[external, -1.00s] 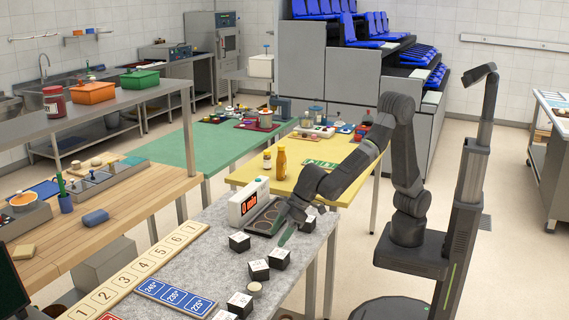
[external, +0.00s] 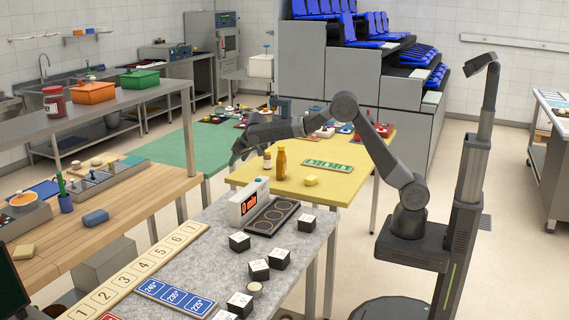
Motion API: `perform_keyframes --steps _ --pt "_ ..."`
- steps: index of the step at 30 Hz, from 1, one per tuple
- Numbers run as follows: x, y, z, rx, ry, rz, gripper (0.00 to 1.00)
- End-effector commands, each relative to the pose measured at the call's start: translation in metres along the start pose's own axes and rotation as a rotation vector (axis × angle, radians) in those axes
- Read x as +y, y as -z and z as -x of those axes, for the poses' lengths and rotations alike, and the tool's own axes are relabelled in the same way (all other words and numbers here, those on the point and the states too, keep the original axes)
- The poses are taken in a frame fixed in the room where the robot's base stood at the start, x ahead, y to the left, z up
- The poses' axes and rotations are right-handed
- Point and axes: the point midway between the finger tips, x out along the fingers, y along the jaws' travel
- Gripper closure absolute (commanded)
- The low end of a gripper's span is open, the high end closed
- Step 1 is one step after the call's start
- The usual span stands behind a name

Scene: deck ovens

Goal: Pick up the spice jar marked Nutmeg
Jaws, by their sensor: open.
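A small jar (external: 267,161) with a pale label stands upright on the yellow table, beside a taller orange bottle (external: 281,161). Its label is too small to read, so I cannot tell whether it says Nutmeg. No jar in view has a legible Nutmeg marking. My gripper (external: 236,153) is open and empty, raised to the left of the small jar and apart from it in the picture. My arm reaches leftward across the back of the yellow table.
The yellow table (external: 230,181) also holds a yellow block (external: 311,181) and a green card (external: 328,166). On the grey counter are several white-topped black cubes, a display box (external: 248,203) and a dark tray (external: 291,207). A green table (external: 170,151) lies behind.

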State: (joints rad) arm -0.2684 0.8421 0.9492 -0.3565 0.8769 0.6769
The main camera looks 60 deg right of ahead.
Motion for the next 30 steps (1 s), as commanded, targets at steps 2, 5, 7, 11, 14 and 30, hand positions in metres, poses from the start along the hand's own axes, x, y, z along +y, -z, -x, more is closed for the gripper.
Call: perform_keyframes --steps 2,5,7,11,14,30 --pt "0.062 0.031 -0.014 0.000 -0.061 -0.097 0.39" --pt "0.136 0.057 -0.028 0.000 -0.130 -0.206 0.39" --pt "0.185 0.071 -0.034 0.001 -0.175 -0.276 0.39" --pt "0.260 0.084 -0.041 0.001 -0.240 -0.380 0.39" --pt "0.295 0.088 -0.043 0.001 -0.270 -0.428 0.39" --pt "0.335 0.085 -0.109 0.000 -0.288 -0.457 0.39"
